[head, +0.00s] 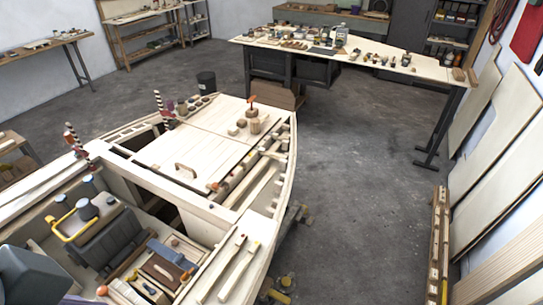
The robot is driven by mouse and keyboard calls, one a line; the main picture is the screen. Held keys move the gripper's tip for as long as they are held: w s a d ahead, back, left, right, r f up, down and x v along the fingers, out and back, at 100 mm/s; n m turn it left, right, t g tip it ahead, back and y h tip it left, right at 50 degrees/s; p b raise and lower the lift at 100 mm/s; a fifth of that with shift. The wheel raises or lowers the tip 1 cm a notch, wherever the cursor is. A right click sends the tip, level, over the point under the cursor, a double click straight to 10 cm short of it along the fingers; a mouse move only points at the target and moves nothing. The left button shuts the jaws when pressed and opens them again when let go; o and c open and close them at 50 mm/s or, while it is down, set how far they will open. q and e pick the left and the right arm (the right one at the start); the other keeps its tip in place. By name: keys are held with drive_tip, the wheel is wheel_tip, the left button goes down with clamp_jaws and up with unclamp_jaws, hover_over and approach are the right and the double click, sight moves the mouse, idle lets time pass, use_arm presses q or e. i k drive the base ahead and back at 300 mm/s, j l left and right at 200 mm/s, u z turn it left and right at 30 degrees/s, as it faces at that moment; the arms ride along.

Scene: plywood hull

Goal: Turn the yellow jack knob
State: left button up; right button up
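A plywood boat hull (190,190) fills the lower left of the head view. Low beside its right side, near the bottom edge, is a small yellow round piece (287,281) on a dark stand-like part; it looks like the jack knob, but it is small and I cannot be sure. More yellow shows just below it, cut by the picture's edge. A bent yellow handle (68,232) stands inside the hull at the left. A grey block at the lower left corner looks like part of my arm. Neither gripper can be made out.
A long workbench (425,75) with many small items stands at the back right. A black bin (206,82) stands behind the hull. A long wooden beam (438,245) lies at the right near leaning panels (500,130). The grey floor between hull and beam is mostly clear.

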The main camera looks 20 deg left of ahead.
sight(286, 282)
drive_tip(key=k+j+u, duration=0.2)
drive_tip(key=k+j, duration=0.35)
drive_tip(key=k, duration=0.15)
drive_tip(key=i+l, duration=0.1)
drive_tip(key=i+l+u, duration=0.25)
drive_tip(key=i+u, duration=0.2)
drive_tip(key=i+l+u, duration=0.5)
drive_tip(key=l+u, duration=0.15)
drive_tip(key=i+l+u, duration=0.15)
drive_tip(key=l+u, duration=0.15)
drive_tip(key=l, duration=0.15)
drive_tip(key=i+l+u, duration=0.1)
drive_tip(key=l+u, duration=0.2)
drive_tip(key=l, duration=0.15)
drive_tip(key=i+l+u, duration=0.1)
drive_tip(key=l+u, duration=0.2)
drive_tip(key=l, duration=0.2)
drive_tip(key=l+u, duration=0.35)
drive_tip(key=l, duration=0.15)
